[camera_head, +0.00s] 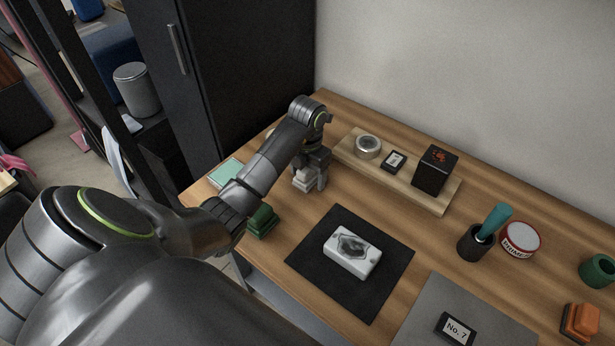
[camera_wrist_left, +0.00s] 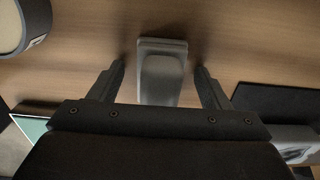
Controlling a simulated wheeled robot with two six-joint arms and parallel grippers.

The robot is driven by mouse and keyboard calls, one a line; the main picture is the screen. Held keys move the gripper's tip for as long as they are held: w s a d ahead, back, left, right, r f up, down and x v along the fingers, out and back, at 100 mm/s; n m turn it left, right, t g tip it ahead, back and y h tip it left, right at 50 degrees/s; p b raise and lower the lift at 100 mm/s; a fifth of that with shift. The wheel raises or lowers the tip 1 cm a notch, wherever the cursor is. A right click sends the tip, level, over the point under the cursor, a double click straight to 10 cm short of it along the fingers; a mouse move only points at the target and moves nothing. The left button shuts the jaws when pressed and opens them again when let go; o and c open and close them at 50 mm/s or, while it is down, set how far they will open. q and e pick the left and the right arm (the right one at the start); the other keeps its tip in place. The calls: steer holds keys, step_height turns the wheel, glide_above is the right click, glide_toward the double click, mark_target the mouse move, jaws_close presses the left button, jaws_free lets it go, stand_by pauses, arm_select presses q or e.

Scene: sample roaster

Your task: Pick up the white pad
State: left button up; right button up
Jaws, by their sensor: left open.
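The white pad (camera_head: 302,184) is a small pale block with a stepped shape, standing on the wooden table near its back left part. In the left wrist view the white pad (camera_wrist_left: 162,75) shows between the two fingers, with a visible gap on each side. My left gripper (camera_head: 311,180) points down over it and partly hides it in the head view. The fingers of my left gripper (camera_wrist_left: 160,70) are open, one on either side of the pad, and do not appear to touch it. My right gripper is not in view.
A green pad (camera_head: 262,222) stands nearer the front edge. A wooden board (camera_head: 436,199) holds a tin, a small card and a black box (camera_head: 434,170). A white block (camera_head: 351,254) lies on a black mat (camera_head: 371,305). An orange pad (camera_head: 580,322) is far right.

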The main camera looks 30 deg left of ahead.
arm_select(q)
steer(key=c, duration=1.1)
steer(key=shift+r, duration=0.1)
steer(key=shift+r, duration=0.6)
step_height(320, 180, up, 8)
steer(key=p, duration=0.6)
steer(key=shift+f+p, duration=0.1)
steer(key=shift+p, duration=0.25)
steer(key=shift+r+p, duration=0.5)
